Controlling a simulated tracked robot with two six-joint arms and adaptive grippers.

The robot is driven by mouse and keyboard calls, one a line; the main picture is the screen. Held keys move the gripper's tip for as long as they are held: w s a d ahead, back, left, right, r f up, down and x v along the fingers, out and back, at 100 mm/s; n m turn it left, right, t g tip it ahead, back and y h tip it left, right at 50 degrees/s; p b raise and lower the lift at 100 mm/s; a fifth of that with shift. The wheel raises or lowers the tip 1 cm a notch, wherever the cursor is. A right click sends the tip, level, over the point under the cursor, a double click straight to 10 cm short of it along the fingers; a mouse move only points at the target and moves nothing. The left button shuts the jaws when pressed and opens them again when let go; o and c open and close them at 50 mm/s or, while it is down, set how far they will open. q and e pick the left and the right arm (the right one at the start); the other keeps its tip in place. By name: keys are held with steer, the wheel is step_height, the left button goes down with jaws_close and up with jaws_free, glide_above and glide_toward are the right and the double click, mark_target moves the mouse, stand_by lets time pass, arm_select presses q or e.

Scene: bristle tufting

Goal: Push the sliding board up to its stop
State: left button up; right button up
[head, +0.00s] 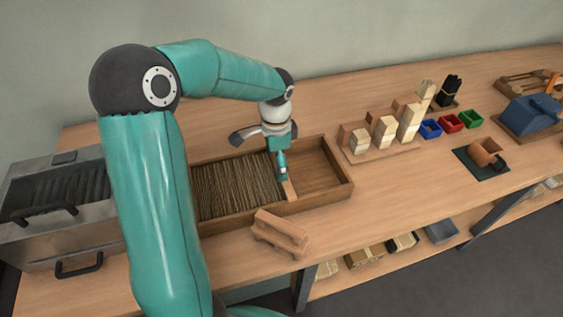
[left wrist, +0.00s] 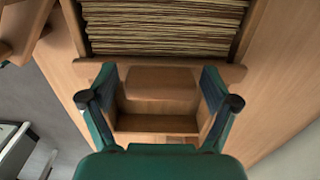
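A long wooden tray (head: 322,198) lies on the bench, with dark bristles (head: 237,184) filling its left part. The sliding board (head: 289,188) stands across the tray at the right end of the bristles. It also shows in the left wrist view (left wrist: 160,62), along the bristle edge. My left gripper (head: 282,172) points down over the board. In the left wrist view its fingers (left wrist: 160,72) are wide apart, with their tips at the board; I cannot tell whether they touch it. My right gripper is not in view.
A small wooden stand (head: 281,233) sits in front of the tray. A metal box with handles (head: 55,215) is at the left. Wooden blocks (head: 383,132) and coloured bins (head: 451,123) stand to the right. The tray's right part (head: 318,166) is empty.

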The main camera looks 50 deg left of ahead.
arm_select(q)
steer(key=shift+w, duration=0.2)
steer(key=shift+r, duration=0.55)
step_height(320, 180, up, 11)
steer(key=shift+f, duration=0.1)
steer(key=shift+d, duration=0.1)
stand_by(0.4)
